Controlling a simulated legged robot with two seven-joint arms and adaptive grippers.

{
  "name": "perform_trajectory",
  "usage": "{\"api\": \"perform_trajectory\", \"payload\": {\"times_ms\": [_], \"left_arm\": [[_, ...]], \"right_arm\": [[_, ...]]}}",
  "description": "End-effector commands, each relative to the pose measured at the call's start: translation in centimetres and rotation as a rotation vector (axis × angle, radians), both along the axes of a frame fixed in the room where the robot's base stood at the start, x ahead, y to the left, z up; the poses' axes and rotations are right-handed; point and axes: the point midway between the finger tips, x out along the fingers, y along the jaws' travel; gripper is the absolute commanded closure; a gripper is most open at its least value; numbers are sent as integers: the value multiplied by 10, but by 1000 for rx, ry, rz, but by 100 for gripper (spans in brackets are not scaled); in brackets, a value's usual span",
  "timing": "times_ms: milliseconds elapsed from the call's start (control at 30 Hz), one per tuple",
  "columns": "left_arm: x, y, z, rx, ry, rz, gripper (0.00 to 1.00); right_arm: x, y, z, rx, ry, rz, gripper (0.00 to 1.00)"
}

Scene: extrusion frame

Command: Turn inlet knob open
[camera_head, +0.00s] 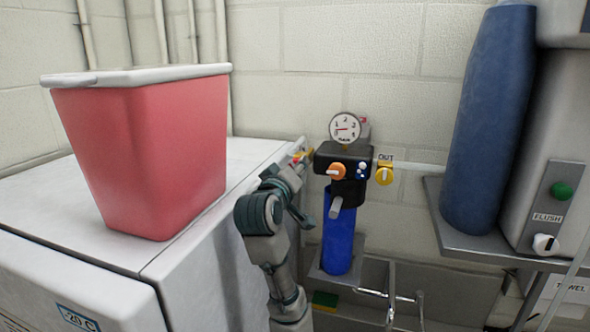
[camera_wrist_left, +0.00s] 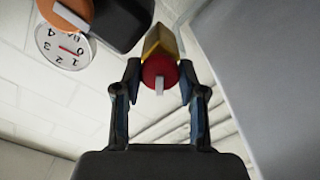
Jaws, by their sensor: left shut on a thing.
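The inlet knob is red with a pale grey bar, on a yellow body; it shows between the fingers in the left wrist view (camera_wrist_left: 159,68). In the head view, a small yellow and red part of it (camera_head: 298,157) shows left of the black filter head (camera_head: 343,158). My left gripper (camera_head: 294,166) reaches up to it from below, partly hidden by its own wrist. In the wrist view my left gripper (camera_wrist_left: 159,76) has one finger on each side of the red knob and is shut on it. My right gripper is not in view.
A round gauge (camera_head: 345,128) and an orange knob (camera_head: 337,171) are on the filter head, above a blue cylinder (camera_head: 339,240). A yellow OUT knob (camera_head: 384,174) is to the right. A white freezer (camera_head: 190,262) with a red bin (camera_head: 150,150) stands close left of my arm.

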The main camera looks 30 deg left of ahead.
Motion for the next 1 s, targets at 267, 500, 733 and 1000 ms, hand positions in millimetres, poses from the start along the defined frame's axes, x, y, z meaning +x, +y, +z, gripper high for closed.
{"api": "perform_trajectory", "payload": {"times_ms": [267,500,733,1000], "left_arm": [[2,-2,-4,-261,-48,-6,94],[3,-2,-4,-479,-99,-4,94],[2,-2,-4,-661,-143,-3,94],[3,-1,-5,-805,-176,-1,94]], "right_arm": [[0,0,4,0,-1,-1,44],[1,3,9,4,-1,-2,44],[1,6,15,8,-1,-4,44],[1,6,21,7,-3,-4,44]]}}
